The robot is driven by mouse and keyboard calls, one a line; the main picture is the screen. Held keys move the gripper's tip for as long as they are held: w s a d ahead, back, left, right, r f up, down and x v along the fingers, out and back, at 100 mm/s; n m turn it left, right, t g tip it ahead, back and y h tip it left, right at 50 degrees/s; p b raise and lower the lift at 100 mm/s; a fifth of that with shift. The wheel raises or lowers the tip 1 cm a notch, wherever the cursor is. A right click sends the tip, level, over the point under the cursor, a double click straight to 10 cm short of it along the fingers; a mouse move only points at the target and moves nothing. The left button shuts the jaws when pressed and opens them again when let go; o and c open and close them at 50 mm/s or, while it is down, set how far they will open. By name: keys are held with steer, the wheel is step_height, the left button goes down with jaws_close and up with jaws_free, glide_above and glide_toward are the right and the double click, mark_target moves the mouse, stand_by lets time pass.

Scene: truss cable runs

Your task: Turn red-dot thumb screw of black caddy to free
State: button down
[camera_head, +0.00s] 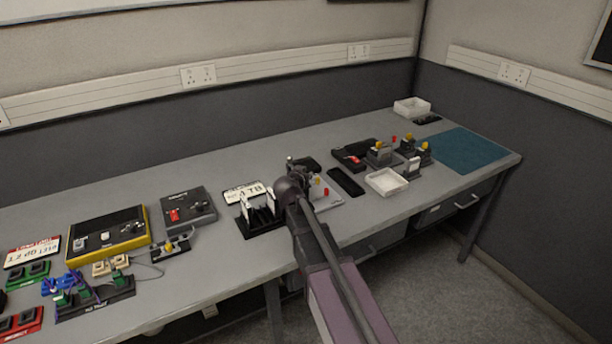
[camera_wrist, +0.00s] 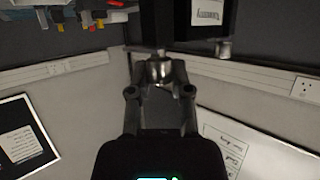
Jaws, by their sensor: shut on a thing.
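My gripper (camera_wrist: 160,82) is shut on a silver thumb screw (camera_wrist: 160,69) in the wrist view, one fingertip on each side of it. The screw is at the edge of a black box-like body (camera_wrist: 185,32) with a white label, which looks like the black caddy. A second silver screw (camera_wrist: 223,48) stands free at the same edge, to the right. I cannot make out a red dot on either screw. In the head view my gripper (camera_head: 293,165) is small and partly hidden by my own arm, at the middle of the bench; the held screw cannot be made out there.
The grey bench (camera_head: 225,175) carries a black rack with white cards (camera_head: 258,222) left of my arm and a white tray (camera_head: 387,182) to the right. A black-and-yellow case (camera_head: 108,234) stands further left. A teal mat (camera_head: 468,149) at the far right is clear.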

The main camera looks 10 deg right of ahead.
steer(key=c, duration=0.5)
jaws_free()
